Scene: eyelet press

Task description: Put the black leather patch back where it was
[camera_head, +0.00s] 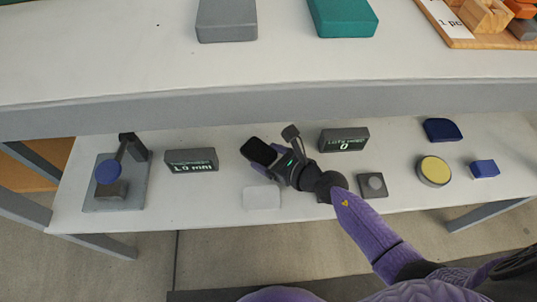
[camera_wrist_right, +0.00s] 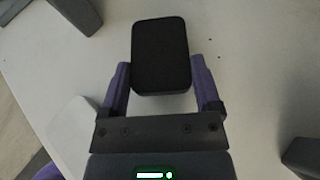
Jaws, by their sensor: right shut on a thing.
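The black leather patch (camera_head: 259,151) is a dark rounded rectangle. It also fills the upper middle of the right wrist view (camera_wrist_right: 160,55). My right gripper (camera_head: 273,163) is shut on it, with one purple finger (camera_wrist_right: 160,75) on each side of its near end. The patch is over the lower white shelf; I cannot tell whether it touches the surface. A pale square pad (camera_head: 262,197) lies on the shelf just below the gripper in the head view, with nothing on it. My left gripper is not in view.
Another display (camera_head: 344,139), a button box (camera_head: 372,186), a yellow-topped round tin (camera_head: 433,170) and blue blocks (camera_head: 442,129) are to the right. An upper shelf edge (camera_head: 270,108) overhangs the back.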

